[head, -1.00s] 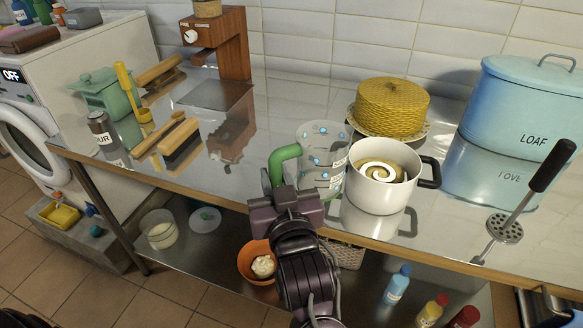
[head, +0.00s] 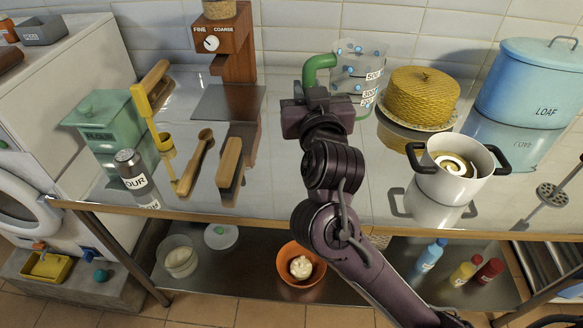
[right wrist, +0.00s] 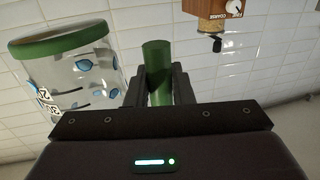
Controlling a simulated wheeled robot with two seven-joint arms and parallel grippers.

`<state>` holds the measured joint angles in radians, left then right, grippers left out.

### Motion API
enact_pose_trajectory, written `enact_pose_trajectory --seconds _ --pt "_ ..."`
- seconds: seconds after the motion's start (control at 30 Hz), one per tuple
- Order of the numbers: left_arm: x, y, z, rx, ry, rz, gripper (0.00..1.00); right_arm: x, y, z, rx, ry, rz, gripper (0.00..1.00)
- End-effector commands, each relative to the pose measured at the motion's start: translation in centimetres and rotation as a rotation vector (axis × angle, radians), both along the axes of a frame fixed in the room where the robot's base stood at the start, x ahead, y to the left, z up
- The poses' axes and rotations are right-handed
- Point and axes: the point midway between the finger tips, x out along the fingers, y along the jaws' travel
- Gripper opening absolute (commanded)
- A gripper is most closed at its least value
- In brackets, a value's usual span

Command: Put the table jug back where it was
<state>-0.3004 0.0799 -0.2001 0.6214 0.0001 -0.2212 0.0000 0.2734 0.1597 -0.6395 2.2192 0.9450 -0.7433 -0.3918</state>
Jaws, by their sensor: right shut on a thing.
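The table jug (head: 358,62) is clear with blue spots, measure labels and a green handle (head: 319,68). In the head view it is upright at the back of the steel worktop, between the coffee grinder and the yellow cake cover. My right gripper (head: 317,98) is shut on the handle at the jug's left. My left gripper is out of view.
The yellow cake cover (head: 422,95) stands close right of the jug, with the white pot (head: 452,180) in front of it. The coffee grinder (head: 231,45) is to the left.

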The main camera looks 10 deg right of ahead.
Motion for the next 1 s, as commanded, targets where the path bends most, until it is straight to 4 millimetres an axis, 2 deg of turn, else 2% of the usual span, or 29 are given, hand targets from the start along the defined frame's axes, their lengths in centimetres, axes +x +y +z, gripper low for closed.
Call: enact_pose_trajectory --seconds 0.13,0.4,0.6,0.87,1.0 --pt "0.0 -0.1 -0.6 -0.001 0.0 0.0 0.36 0.0 -0.6 -2.3 -0.007 0.006 -0.012 0.0" --pt "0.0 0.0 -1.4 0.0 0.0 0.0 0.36 -0.1 -0.5 -9.5 -0.007 0.008 -0.008 0.0" --pt "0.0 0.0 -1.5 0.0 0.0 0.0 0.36 0.0 -0.5 -13.9 -0.005 0.004 -0.008 0.0" --pt "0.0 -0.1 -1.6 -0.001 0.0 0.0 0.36 0.0 -0.5 -16.0 -0.002 0.002 -0.007 0.0" --pt "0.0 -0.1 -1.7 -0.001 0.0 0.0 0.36 -0.1 -0.5 -17.9 -0.004 0.003 -0.008 0.0"
